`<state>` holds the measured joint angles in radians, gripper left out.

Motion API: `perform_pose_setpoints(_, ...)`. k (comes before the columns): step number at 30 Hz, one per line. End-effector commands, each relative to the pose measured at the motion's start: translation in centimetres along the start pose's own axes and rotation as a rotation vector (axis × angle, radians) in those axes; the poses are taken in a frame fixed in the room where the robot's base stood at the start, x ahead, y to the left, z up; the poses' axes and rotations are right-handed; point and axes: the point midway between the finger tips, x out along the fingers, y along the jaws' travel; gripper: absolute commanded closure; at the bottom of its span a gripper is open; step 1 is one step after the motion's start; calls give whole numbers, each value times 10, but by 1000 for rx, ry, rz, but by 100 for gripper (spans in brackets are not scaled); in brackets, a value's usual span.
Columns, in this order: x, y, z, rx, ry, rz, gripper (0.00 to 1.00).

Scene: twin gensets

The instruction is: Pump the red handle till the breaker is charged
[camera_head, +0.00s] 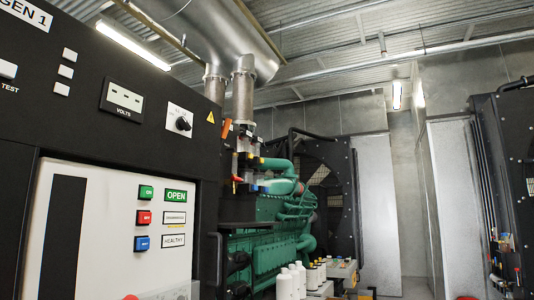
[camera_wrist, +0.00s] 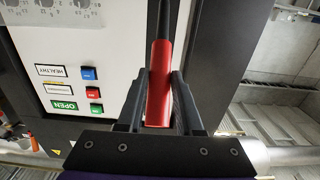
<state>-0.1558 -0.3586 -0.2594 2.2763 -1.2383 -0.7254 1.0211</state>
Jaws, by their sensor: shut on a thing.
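The red handle (camera_wrist: 161,60) is upright in the wrist view, in front of a black strip on the white breaker panel (camera_wrist: 120,60). My gripper (camera_wrist: 160,82) is shut on the red handle, one dark finger on each side of it. In the head view the white breaker panel (camera_head: 102,205) is at lower left, with a green OPEN flag (camera_head: 176,196), a middle flag (camera_head: 174,218) too small to read surely, and a HEALTHY flag (camera_head: 173,240). Green (camera_head: 146,192), red (camera_head: 144,217) and blue (camera_head: 142,243) buttons sit beside the flags. My gripper is not clearly visible there.
The dark GEN 1 cabinet (camera_head: 95,130) surrounds the panel, with a volts meter (camera_head: 122,100) and a rotary knob (camera_head: 183,124). A green engine (camera_head: 275,240) stands to its right. White bottles (camera_head: 290,281) stand in front of the engine. An aisle lies further right.

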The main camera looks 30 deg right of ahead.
Motion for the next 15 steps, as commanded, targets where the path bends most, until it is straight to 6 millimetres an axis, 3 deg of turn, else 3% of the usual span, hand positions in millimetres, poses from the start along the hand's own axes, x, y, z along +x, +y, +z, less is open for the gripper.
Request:
perform_pose_setpoints(7,1,0,-12,-3,7,1,100)
perform_pose_setpoints(15,31,0,-52,-6,11,0,100)
